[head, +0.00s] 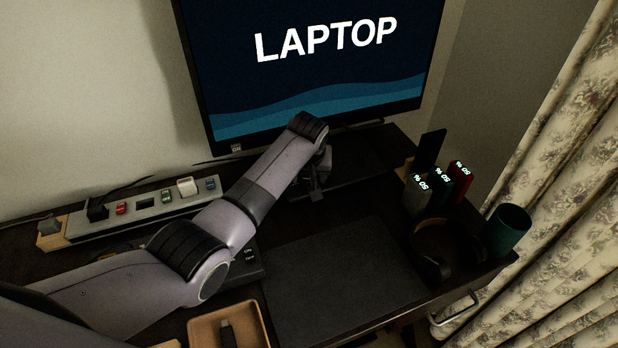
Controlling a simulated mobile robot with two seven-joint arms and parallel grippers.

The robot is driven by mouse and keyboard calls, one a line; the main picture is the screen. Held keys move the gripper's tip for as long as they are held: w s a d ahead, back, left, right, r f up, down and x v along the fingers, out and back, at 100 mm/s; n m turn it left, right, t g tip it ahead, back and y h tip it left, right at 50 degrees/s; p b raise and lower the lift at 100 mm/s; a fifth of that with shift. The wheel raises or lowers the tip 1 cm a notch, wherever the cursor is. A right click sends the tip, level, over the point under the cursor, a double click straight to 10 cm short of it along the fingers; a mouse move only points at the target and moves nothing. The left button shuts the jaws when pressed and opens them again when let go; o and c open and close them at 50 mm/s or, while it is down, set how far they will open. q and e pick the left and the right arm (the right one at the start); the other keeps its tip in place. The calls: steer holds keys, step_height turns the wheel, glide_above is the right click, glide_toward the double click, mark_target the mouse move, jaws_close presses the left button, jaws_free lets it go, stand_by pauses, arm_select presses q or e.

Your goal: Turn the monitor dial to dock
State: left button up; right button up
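The monitor (300,90) stands at the back of the desk and its screen reads "LAPTOP". My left arm comes in from the left and crosses the desk. My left gripper (316,190) is a dark shape below the monitor's lower edge, partly behind my own wrist, and I cannot tell whether it is open or shut. A dark box with small white labels (249,255) shows partly from under my forearm. I cannot make out a dial; my arm may hide it. My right gripper is not in view.
A power strip (145,213) with coloured plugs lies at the left. A dark mat (345,275) covers the desk's middle. Several upright items with lit displays (440,182), headphones (432,262) and a green cup (507,231) stand right. A wooden tray (262,322) is at the front.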

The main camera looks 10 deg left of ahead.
arm_select(q)
steer(key=shift+x, duration=0.8)
steer(key=c, duration=1)
steer(key=shift+c, duration=0.2)
